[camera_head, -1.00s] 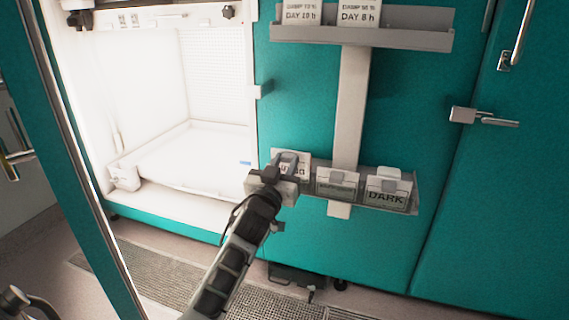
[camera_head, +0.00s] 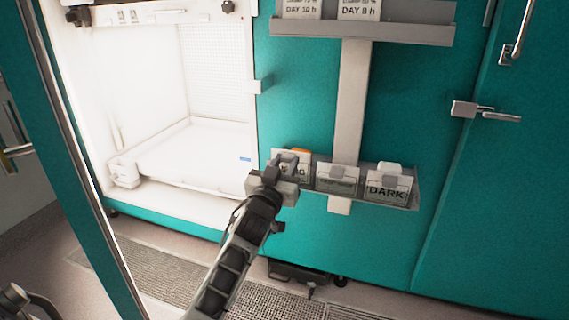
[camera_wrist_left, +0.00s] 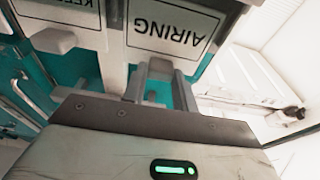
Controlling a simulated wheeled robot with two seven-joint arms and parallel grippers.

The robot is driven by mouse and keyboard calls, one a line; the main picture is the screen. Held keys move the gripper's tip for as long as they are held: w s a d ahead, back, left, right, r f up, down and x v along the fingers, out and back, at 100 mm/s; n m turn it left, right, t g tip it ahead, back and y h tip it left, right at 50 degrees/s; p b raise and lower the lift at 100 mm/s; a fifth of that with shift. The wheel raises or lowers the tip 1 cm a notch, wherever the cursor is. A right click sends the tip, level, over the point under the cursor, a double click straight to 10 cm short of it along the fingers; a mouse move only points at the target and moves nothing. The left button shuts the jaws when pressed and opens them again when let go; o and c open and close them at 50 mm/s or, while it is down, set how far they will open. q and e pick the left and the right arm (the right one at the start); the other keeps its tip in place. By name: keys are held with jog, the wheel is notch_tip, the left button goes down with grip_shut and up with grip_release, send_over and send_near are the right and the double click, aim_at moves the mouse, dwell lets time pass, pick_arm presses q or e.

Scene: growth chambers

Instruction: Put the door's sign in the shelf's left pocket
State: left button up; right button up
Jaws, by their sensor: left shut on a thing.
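A white sign reading AIRING (camera_wrist_left: 170,32) is at the left end of the lower grey shelf (camera_head: 412,198), at or in its left pocket. It shows upside down in the left wrist view; in the head view the sign (camera_head: 303,170) is partly hidden by my gripper. My left gripper (camera_head: 287,165) is shut on the sign's small grey tab (camera_wrist_left: 160,70). An orange edge (camera_head: 302,151) shows just behind the sign. How deep the sign sits in the pocket I cannot tell.
The middle pocket holds another sign (camera_head: 337,181) and the right pocket a DARK sign (camera_head: 387,188). An upper shelf (camera_head: 415,35) holds DAY signs. An open, lit white chamber (camera_head: 200,150) is at left, its teal door edge (camera_head: 75,160) in front. A door handle (camera_head: 490,115) is at right.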

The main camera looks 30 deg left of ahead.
pick_arm(q)
jog(key=shift+f, duration=0.4)
dwell(0.4)
jog(key=o, duration=1.1)
jog(key=shift+c, duration=0.2)
jog(key=p+v, duration=0.2)
jog(key=v, duration=0.5)
jog(key=shift+s+f, duration=0.15)
jog(key=shift+s, duration=0.15)
jog(key=shift+d, duration=0.1)
